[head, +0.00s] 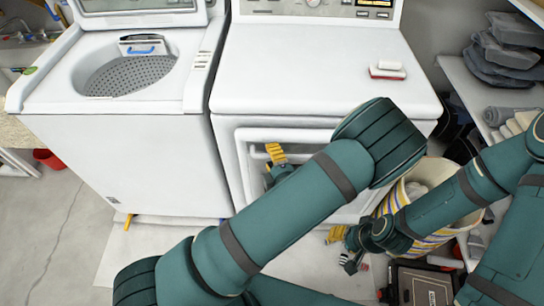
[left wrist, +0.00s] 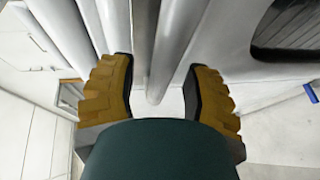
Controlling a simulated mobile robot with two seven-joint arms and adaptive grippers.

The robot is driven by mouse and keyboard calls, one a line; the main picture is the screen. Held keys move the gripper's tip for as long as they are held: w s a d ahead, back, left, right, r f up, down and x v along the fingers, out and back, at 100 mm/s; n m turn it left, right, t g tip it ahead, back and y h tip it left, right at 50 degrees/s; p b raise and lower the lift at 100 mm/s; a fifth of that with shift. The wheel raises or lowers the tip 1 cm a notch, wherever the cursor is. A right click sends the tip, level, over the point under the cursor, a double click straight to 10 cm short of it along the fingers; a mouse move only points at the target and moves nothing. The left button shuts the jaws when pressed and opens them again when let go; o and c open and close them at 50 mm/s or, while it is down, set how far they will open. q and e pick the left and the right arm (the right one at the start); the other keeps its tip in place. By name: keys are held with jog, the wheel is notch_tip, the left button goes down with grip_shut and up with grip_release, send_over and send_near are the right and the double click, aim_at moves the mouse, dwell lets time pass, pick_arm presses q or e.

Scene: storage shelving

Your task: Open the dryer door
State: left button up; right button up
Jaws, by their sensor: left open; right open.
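The white dryer (head: 320,75) stands at the right of the head view. Its front door (head: 246,160) is below the top edge, largely hidden behind my left arm; I cannot tell from this angle whether it is ajar. My left gripper (head: 277,158) is at the door front, with one yellow finger showing. In the left wrist view my left gripper (left wrist: 160,75) is open, with a pale bar (left wrist: 166,45) between and beyond its fingertips. Contact is not clear. My right gripper (head: 343,248) is low, right of the door, open and apart from it.
A washer (head: 125,160) with its lid up stands close at the left. A striped basket (head: 425,240) is beside the dryer's right front, near my right arm. A red and white item (head: 388,69) lies on the dryer top. A shelf with folded cloths (head: 510,50) is at right.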

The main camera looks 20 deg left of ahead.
pick_arm(q)
jog(key=shift+w+a, duration=0.1)
jog(key=shift+w, duration=0.1)
grip_shut()
jog(key=shift+s, duration=0.15)
